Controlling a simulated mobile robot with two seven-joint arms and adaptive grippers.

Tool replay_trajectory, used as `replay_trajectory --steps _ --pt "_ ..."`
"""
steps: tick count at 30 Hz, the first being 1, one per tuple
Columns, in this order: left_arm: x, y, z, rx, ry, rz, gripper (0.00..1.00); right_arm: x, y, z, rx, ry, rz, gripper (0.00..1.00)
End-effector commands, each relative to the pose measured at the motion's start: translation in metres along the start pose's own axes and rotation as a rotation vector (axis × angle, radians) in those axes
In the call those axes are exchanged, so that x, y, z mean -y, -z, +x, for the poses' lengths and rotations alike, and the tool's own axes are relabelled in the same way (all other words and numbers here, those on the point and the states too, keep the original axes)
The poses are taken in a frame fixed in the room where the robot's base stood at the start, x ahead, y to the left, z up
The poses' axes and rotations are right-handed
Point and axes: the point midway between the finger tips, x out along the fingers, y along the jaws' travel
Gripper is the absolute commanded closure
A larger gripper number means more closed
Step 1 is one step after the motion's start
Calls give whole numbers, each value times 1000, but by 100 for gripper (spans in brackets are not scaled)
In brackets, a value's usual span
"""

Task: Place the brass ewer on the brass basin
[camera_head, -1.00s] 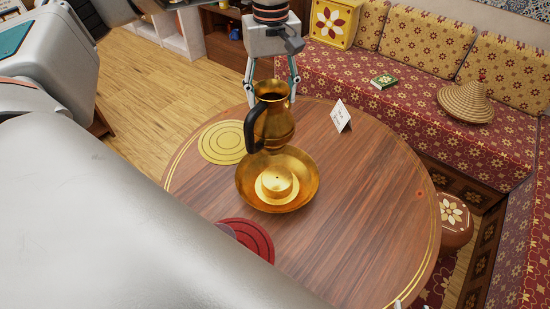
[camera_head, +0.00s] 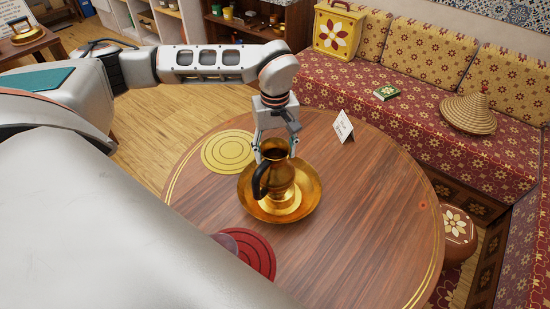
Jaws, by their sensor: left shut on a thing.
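The brass ewer (camera_head: 280,177) is a shiny gold jug with a dark handle on its left side. It is upright over the middle of the brass basin (camera_head: 310,195), a wide round dish on the table. Its lower end overlaps the basin's raised centre, and I cannot tell whether it touches. My left gripper (camera_head: 275,150) comes from behind and is shut on the ewer near its neck. The ewer hides part of the fingers and much of the basin's centre. My right gripper is not in view.
A round wooden table (camera_head: 370,215) carries a yellow disc (camera_head: 228,151), a dark red disc (camera_head: 255,250) and a white card (camera_head: 343,126). My own pale arm link covers the lower left. A patterned sofa (camera_head: 400,140) stands behind. The table's right side is clear.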

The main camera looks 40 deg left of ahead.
Motion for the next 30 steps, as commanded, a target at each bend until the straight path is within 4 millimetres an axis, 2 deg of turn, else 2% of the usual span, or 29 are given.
replay_trajectory --steps 7,19,20,21,30 --pt "0 0 28 1 -1 0 100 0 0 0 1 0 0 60" --pt "-1 0 32 0 -1 0 100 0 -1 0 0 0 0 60" --pt "0 0 33 1 1 0 41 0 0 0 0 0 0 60" --pt "0 0 33 1 1 0 30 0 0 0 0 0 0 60" --pt "0 0 33 1 1 0 29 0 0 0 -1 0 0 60"
